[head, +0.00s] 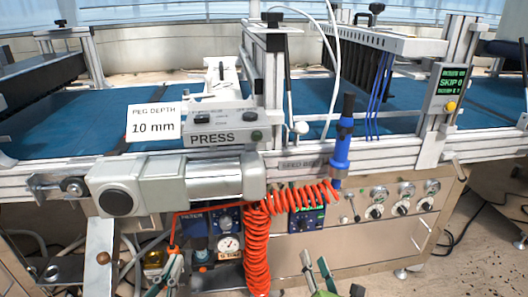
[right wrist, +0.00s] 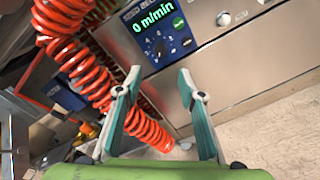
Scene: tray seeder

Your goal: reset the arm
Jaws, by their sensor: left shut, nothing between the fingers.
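My left gripper (head: 171,268) is at the bottom left of the head view, in front of the machine's lower panel. It is shut and empty, and its body is cut off by the lower edge. My right gripper (head: 316,266) is at the bottom middle, in front of the metal cabinet. In the right wrist view my right gripper (right wrist: 162,88) has its two teal fingers well apart, with nothing between them. The coiled orange hose (head: 256,240) hangs between the two grippers. In the right wrist view the hose (right wrist: 92,68) passes behind the left-hand finger.
The tray seeder has a blue belt (head: 70,128), a press housing (head: 180,185) and a screen box (head: 445,88). A blue tool (head: 342,150) stands at the front rail. Dials (head: 376,211) line the cabinet.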

